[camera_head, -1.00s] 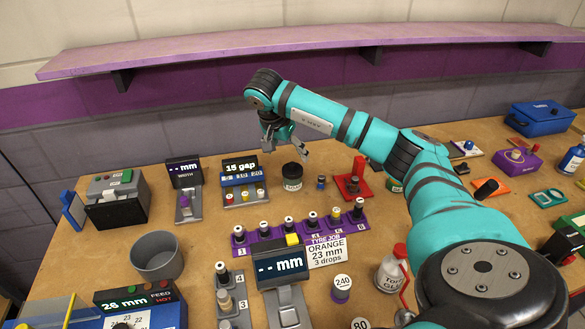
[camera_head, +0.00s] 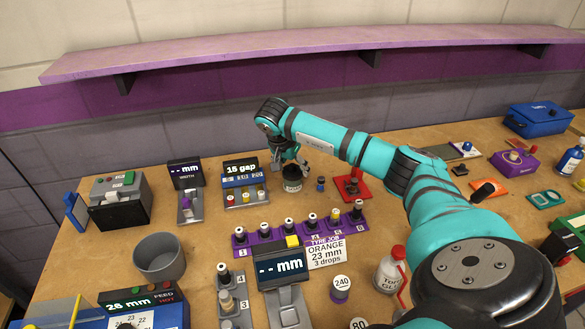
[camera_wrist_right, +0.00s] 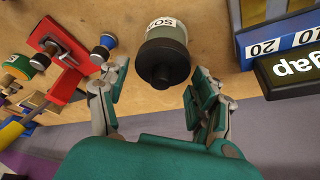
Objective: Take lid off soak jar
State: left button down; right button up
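The soak jar (camera_head: 292,185) stands upright on the bench, a small dark jar below my right gripper (camera_head: 291,166) in the head view. In the right wrist view the jar (camera_wrist_right: 163,30) shows its pale label, and its dark lid (camera_wrist_right: 163,66) with a round knob faces the camera. The lid sits on the jar. My right gripper's fingers (camera_wrist_right: 160,78) are spread, one on each side of the lid, with visible gaps in the wrist view. Nothing is held. My left gripper is in neither view.
The "15 gap" display unit (camera_head: 243,183) stands left of the jar. A small blue-and-dark knob piece (camera_head: 320,184) and a red stand (camera_head: 352,188) are close on the right. A purple rack (camera_head: 265,236) of bottles is in front.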

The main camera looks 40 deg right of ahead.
jog(key=c, duration=0.4)
